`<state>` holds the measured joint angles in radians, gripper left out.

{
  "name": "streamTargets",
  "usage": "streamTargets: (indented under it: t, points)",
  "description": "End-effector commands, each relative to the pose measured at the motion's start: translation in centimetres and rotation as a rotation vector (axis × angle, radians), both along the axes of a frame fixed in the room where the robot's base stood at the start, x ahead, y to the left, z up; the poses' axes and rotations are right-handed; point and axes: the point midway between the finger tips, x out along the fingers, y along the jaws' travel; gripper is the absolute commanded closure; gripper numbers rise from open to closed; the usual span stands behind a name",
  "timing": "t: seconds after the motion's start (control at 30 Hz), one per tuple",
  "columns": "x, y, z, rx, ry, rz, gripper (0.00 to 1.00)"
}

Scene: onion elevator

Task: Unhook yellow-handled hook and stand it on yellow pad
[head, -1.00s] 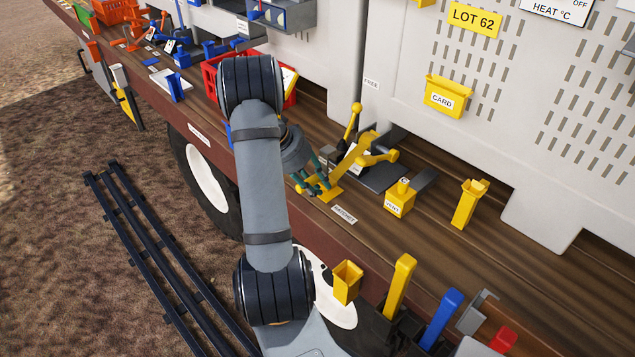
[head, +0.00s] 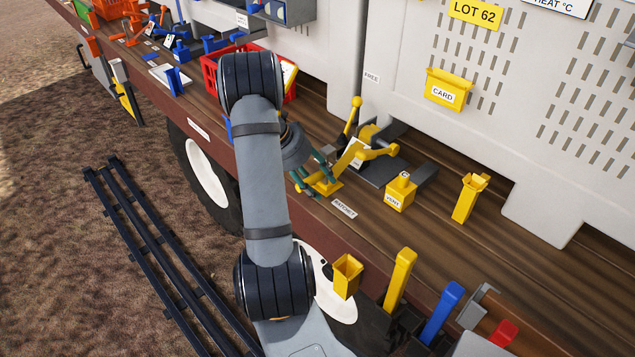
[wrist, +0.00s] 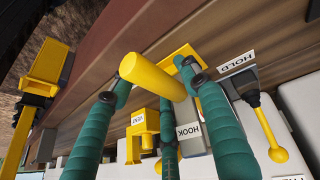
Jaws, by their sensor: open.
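A thick yellow handle (wrist: 152,76) runs between the green fingers of my gripper (wrist: 152,92) in the wrist view, its round end toward the camera. The fingers stand open around it with a gap; I cannot tell whether any finger touches it. A HOOK label (wrist: 188,132) is near its far end. In the head view my gripper (head: 318,174) is low over the wooden deck at a sloping yellow bar (head: 349,156). A flat yellow plate (head: 326,187) lies under the fingers; I cannot tell whether it is the pad. The hook end is hidden.
A yellow VENT box (head: 400,193) and a yellow holder (head: 467,199) stand to the right. Bare deck (head: 440,245) lies at the front right.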

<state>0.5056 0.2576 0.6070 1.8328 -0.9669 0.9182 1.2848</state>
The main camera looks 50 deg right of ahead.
Motion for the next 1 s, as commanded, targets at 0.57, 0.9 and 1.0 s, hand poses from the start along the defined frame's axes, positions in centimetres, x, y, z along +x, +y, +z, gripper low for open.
streamTargets:
  t: [0.57,0.9,1.0]
  points:
    - [0.8,0.8,2.1,-0.004,-0.003,0.001,0.49]
    - [2.8,3.5,8.2,-0.002,-0.003,0.002,0.49]
    - [3.2,4.0,9.4,-0.001,-0.002,0.001,0.49]
